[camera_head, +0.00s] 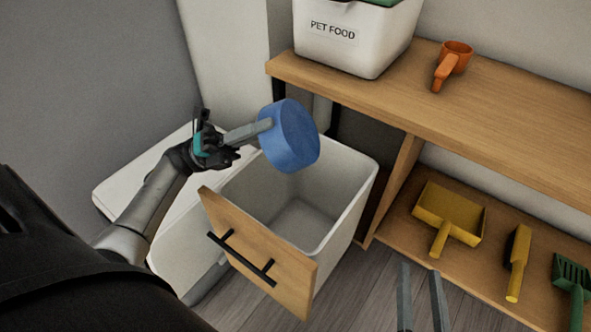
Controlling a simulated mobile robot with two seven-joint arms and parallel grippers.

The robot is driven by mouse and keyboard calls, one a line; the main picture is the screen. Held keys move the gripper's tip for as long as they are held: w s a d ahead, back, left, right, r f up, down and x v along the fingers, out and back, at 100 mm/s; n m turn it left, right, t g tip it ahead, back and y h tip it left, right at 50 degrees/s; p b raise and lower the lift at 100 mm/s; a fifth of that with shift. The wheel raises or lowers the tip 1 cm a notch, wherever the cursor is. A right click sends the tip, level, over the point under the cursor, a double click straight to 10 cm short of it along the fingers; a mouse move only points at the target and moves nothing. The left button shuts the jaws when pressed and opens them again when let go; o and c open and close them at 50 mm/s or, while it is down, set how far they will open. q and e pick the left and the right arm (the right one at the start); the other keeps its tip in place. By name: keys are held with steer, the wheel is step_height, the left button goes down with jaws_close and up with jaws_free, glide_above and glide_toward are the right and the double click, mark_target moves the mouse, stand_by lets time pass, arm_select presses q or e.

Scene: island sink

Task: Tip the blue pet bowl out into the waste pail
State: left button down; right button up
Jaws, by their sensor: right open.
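The blue pet bowl (292,140) is held in the air, tilted on its side, above the open waste pail (362,182). My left gripper (264,127) comes in from the left and is shut on the bowl's left edge. The inside of the bowl is turned out of sight, so I cannot tell whether it holds anything. The pail is a white bin behind a wooden front with a black handle; the part of its inside that shows looks empty. My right gripper (421,295) is low at the bottom edge, its two fingers apart with nothing between them.
A wooden shelf unit (480,110) stands at the right. A white pet food bin (350,45) and an orange scoop (452,62) are on top. A yellow dustpan (448,212), a yellow brush (518,262) and a green scoop (572,276) lie on its lower shelf.

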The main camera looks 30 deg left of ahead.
mark_target(277, 125)
arm_select(q)
steer(key=shift+s+a+r+t+h, duration=0.2)
steer(key=shift+a+t+h, duration=0.1)
steer(key=shift+a+h, duration=0.25)
stand_by(0.5)
stand_by(2.5)
steer(key=d+g+y, duration=0.1)
steer(key=d+y, duration=0.1)
steer(key=w+d+g+y, duration=0.1)
steer(key=w+d+r+g+y, duration=0.1)
steer(key=d+y, duration=0.1)
steer(key=shift+d+r+y, duration=0.1)
steer(key=shift+d+y, duration=0.25)
steer(key=shift+w+d+y, duration=0.25)
steer(key=shift+d+y, duration=0.05)
